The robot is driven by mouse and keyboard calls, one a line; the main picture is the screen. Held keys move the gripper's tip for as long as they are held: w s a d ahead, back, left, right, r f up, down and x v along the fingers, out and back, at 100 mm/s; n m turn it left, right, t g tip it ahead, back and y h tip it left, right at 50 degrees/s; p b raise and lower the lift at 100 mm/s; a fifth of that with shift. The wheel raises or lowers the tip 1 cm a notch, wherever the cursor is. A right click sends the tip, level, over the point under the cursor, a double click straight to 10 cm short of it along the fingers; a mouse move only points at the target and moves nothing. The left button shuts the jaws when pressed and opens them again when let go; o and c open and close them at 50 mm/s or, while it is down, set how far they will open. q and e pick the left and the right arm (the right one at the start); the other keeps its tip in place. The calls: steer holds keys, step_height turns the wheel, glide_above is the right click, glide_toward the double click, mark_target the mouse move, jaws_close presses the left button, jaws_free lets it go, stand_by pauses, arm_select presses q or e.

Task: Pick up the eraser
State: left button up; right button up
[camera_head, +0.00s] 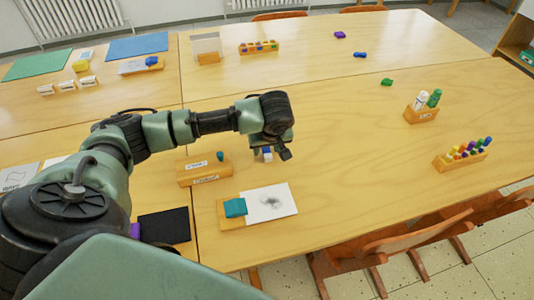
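My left gripper (269,154) points down over the middle of the table, right of a labelled wooden box (205,175). A small white and blue block (266,156), which looks like an eraser, shows at its fingertips. I cannot tell if the fingers touch it or if it rests on the table. A teal block (235,207) lies on a small wooden tray (224,220) nearer to me, beside a white sheet with a grey smudge (271,203). My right gripper is out of view.
A wooden holder with bottles (420,116) and a rack of coloured pieces (462,159) stand at the right. A green piece (387,82) lies farther back. Chairs (390,240) line the near right edge. The table middle right of my gripper is clear.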

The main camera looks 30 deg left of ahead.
mark_target(267, 151)
arm_select(q)
jaws_close()
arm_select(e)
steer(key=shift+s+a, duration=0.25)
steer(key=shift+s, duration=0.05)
arm_select(q)
steer(key=shift+r, duration=0.1)
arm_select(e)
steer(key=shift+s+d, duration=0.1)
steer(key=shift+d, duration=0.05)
